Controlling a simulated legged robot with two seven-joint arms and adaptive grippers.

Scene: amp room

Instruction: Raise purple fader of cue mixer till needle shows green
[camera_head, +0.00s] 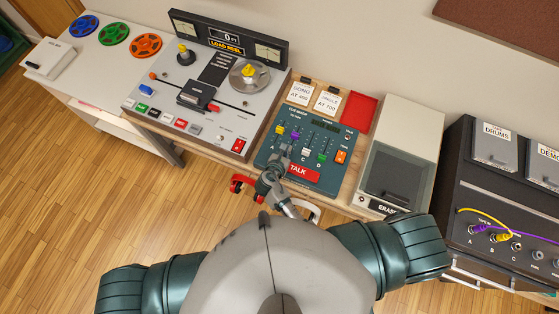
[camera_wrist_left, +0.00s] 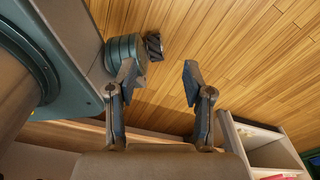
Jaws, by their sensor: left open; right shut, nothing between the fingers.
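The cue mixer (camera_head: 330,175) is a teal panel on the wooden bench, with a row of coloured faders. The purple fader (camera_head: 295,135) stands between a yellow fader (camera_head: 280,130) and a white fader (camera_head: 305,152); a green fader (camera_head: 321,157) is further right. The dark meter (camera_head: 325,125) is at the top of the panel; its needle is too small to read. My right gripper (camera_head: 284,153) is shut and empty over the lower left of the mixer, just below the purple fader; contact cannot be told. My left gripper (camera_wrist_left: 160,72) is open and empty, above the wooden floor.
A tape machine (camera_head: 205,100) stands to the left, a lidded eraser box (camera_head: 400,155) to the right. A patch panel with cables (camera_head: 500,215) is at far right. Song cards (camera_head: 301,93) lie behind the mixer.

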